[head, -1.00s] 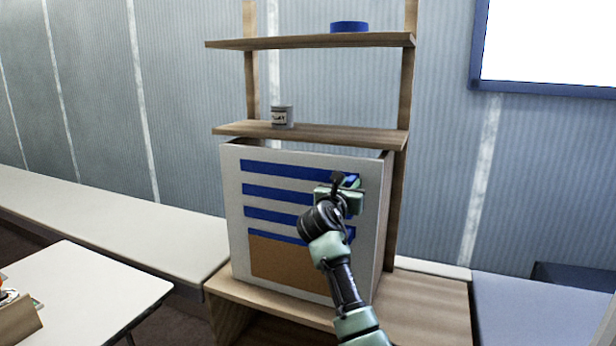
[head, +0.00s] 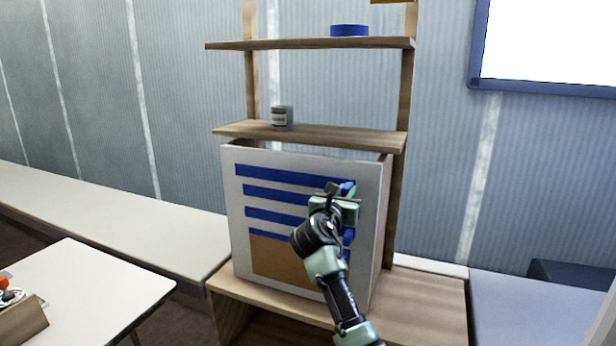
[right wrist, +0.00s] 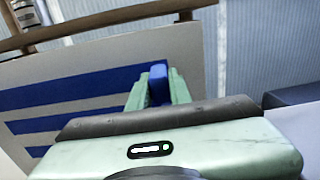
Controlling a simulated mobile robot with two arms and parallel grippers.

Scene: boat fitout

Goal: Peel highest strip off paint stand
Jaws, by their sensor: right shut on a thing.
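The paint stand is a white panel (head: 232,220) standing on a wooden base, with several blue strips across it and a brown block below them. The highest strip (head: 280,175) runs along the panel's upper part; it also shows in the right wrist view (right wrist: 70,87). My right gripper (head: 344,190) is at the right end of this strip, and in the right wrist view its fingers (right wrist: 157,88) are shut on a blue piece at that end. The rest of the strip lies flat on the panel. My arm hides the right ends of lower strips. My left gripper is not in view.
Wooden shelves (head: 310,43) rise behind the panel, holding a blue roll (head: 349,30) and a grey can (head: 282,117). A white table (head: 110,285) stands at the lower left. A white bench (head: 110,215) runs along the wall. A blue cushion (head: 530,315) is at the right.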

